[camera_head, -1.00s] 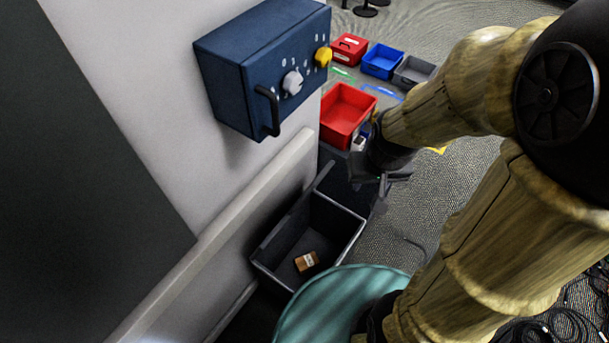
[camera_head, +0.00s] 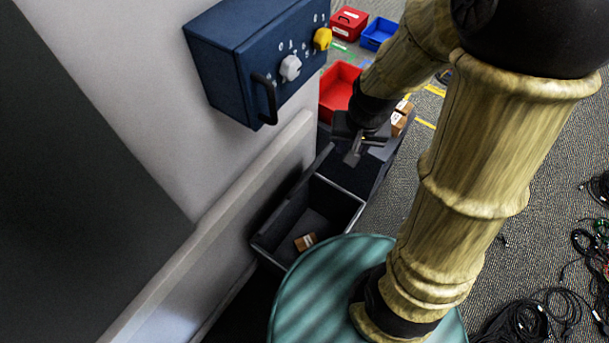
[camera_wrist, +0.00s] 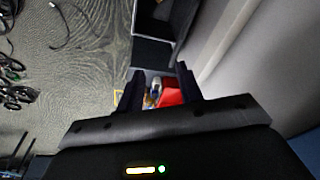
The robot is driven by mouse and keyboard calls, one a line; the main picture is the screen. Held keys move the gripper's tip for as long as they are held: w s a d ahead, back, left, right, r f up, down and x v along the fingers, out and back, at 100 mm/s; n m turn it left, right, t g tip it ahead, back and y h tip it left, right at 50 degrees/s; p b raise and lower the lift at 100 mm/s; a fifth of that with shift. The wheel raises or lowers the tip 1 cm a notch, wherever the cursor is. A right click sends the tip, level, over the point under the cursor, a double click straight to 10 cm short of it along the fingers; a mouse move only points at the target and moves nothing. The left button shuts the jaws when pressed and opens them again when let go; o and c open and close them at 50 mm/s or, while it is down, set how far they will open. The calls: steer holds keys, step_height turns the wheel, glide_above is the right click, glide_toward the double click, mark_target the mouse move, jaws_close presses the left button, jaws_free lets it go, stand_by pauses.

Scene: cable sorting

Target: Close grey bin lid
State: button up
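The grey bin (camera_head: 345,193) is open at the foot of the wall, with a small brown box (camera_head: 305,242) inside. A dark upright panel (camera_head: 290,207) along its wall side looks like the raised lid. My gripper (camera_head: 353,158) is above the bin's far end, pointing down, to the right of the panel; I cannot tell whether it touches anything. In the wrist view its two dark fingers (camera_wrist: 159,85) are apart with nothing held between them. Part of a dark bin (camera_wrist: 152,50) shows beyond the fingers at the top.
A blue control box (camera_head: 250,65) with knobs and a black handle juts from the wall. Red bins (camera_head: 337,90) and a blue bin (camera_head: 379,33) stand beyond my gripper. Brown boxes (camera_head: 400,118) are just right of it. Black cables (camera_head: 535,318) lie on the floor at right.

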mark_target(304, 179)
steer(key=w+a+f+m+g, duration=0.1)
steer(key=w+a+f+m, duration=0.4)
steer(key=f, duration=0.5)
steer(key=w+a, duration=0.2)
steer(key=a, duration=0.1)
steer(key=shift+w+f+m+y+p, duration=0.15)
steer(key=shift+f+m+y+p, duration=0.15)
steer(key=shift+f+y+p, duration=0.1)
steer(key=f, duration=0.5)
steer(key=w+a+f, duration=0.1)
steer(key=f, duration=0.5)
steer(key=a+f+p, duration=0.1)
steer(key=f, duration=0.5)
steer(key=shift+w+f, duration=0.1)
steer(key=shift+w, duration=0.15)
jaws_close()
